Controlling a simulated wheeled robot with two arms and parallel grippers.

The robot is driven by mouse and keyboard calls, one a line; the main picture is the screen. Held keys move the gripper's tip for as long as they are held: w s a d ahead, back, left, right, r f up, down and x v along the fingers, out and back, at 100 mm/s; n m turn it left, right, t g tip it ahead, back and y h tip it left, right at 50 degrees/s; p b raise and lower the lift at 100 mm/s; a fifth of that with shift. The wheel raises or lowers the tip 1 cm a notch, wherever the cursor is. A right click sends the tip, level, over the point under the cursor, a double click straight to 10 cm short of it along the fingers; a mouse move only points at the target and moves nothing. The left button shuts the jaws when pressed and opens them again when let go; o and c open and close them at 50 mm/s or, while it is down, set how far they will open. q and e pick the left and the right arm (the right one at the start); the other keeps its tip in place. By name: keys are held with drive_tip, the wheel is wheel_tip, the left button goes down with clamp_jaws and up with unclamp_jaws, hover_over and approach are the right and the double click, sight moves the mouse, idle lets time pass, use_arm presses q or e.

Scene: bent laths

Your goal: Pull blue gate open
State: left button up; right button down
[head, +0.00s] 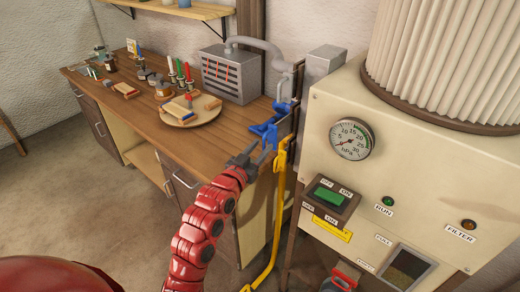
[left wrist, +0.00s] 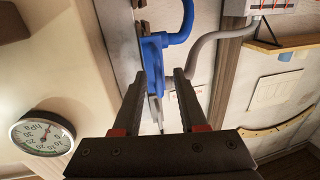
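The blue gate (head: 268,131) is on the vertical duct between the bench and the cream machine, with a blue bent handle. My left gripper (head: 245,155) is just in front of and below it. In the left wrist view, my left gripper (left wrist: 157,84) is open, with a clear gap between its fingers. The blue gate (left wrist: 153,58) shows beyond the fingertips, its lower end lined up with the gap. I cannot tell whether a finger touches it. A red and grey part of mine at the bottom edge of the head view may be my right gripper; its fingers do not show.
The wooden bench (head: 225,135) holds tools and a grey slotted box (head: 229,73).

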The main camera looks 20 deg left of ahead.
use_arm(q)
drive_tip(key=s+a+p, duration=0.2)
drive_tip(key=s+p, duration=0.4)
drive_tip(key=s, duration=1.1)
drive_tip(key=shift+a+p, duration=0.3)
drive_tip(key=shift+p, duration=0.05)
